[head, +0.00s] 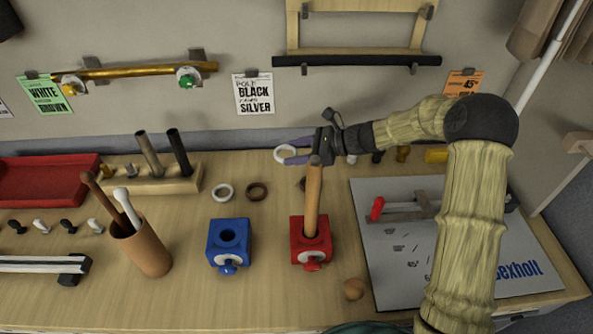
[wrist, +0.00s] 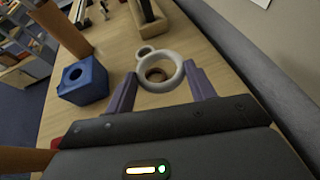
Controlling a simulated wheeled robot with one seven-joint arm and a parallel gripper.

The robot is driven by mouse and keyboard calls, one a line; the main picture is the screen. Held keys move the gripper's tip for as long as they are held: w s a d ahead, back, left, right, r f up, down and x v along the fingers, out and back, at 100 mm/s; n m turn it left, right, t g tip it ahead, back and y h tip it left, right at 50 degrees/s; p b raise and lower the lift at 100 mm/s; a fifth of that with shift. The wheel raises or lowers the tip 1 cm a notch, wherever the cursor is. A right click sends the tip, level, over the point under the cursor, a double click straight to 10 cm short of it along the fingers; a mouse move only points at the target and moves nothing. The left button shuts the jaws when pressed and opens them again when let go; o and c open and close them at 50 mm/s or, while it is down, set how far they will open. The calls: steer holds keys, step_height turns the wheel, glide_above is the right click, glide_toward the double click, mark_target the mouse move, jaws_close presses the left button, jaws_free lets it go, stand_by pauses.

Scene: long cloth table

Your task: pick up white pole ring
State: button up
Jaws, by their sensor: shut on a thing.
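My gripper (head: 294,152) (wrist: 160,78) has purple fingers closed on the opposite sides of a white ring (head: 277,155). The ring also shows between the fingertips in the wrist view (wrist: 143,74), held above the table with its hole open toward the camera. A second white ring (head: 222,193) lies flat on the table, left of a dark brown ring (head: 257,191). In the wrist view the brown ring (wrist: 156,76) shows through the held ring's hole. Another dark ring near my gripper is mostly hidden in the head view.
A red block with an upright wooden pole (head: 313,190) stands below my gripper in the head view. A blue block (head: 229,242) stands to its left. A brown cup (head: 142,248) and a grey board (head: 392,262) flank the blocks.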

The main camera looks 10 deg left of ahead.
step_height(320, 180, up, 4)
steer(key=shift+r, duration=0.25)
steer(key=shift+s, duration=0.15)
stand_by(0.3)
